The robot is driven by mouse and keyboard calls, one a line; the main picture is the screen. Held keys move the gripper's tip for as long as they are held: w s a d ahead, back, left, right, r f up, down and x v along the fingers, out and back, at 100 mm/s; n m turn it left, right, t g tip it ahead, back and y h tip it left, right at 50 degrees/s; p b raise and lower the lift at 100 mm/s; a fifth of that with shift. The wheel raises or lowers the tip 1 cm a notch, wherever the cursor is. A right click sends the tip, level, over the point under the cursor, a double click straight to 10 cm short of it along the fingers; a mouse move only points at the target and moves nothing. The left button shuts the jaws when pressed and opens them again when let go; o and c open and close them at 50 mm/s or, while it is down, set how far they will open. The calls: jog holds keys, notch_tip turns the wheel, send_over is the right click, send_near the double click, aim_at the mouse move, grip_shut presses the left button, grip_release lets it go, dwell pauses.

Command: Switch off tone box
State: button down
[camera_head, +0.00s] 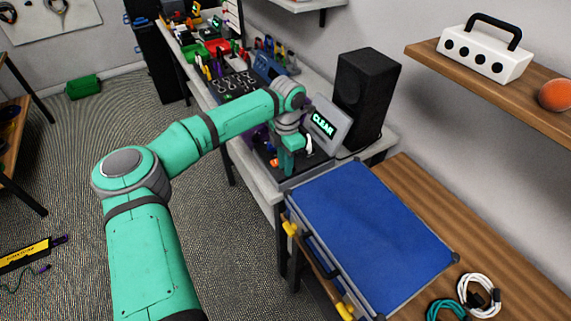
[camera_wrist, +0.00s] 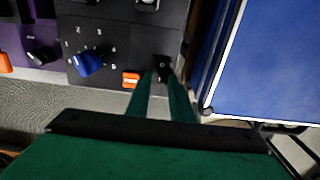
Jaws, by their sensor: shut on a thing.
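A dark box with a blue knob (camera_wrist: 88,63), a numbered dial and an orange button (camera_wrist: 131,78) appears to be the tone box (camera_wrist: 108,18). It stands on the grey bench, below a tilted screen (camera_head: 324,124) reading "CLEAR". My gripper (camera_wrist: 162,76) reaches down to the box's lower right corner in the wrist view. Its green fingers are closed on a small dark part (camera_wrist: 162,65), perhaps a switch, beside the orange button. In the head view, my gripper (camera_head: 287,173) is over the box and hides part of it.
A blue-topped case (camera_head: 368,225) lies close beside the box. A black speaker (camera_head: 364,92) stands behind. A purple panel (camera_wrist: 40,42) adjoins the box. Coiled cables (camera_head: 480,291) lie on the wooden table. The carpet (camera_head: 60,165) at left is mostly clear.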

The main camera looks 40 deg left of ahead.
jog(key=shift+w+d+g+y, duration=0.1)
jog(key=shift+w+g+y, duration=0.3)
jog(key=shift+g, duration=0.4)
jog(key=shift+w+d+g, duration=0.2)
jog(key=shift+d+g, duration=0.05)
jog(key=shift+g, duration=0.25)
jog(key=shift+a+r, duration=0.1)
jog(key=shift+s+a, duration=0.1)
jog(key=shift+s, duration=0.1)
jog(key=c, duration=1.8)
grip_release()
jog(key=shift+c, duration=0.2)
jog(key=shift+r, duration=0.1)
jog(key=v, duration=1)
jog(key=shift+r, duration=0.25)
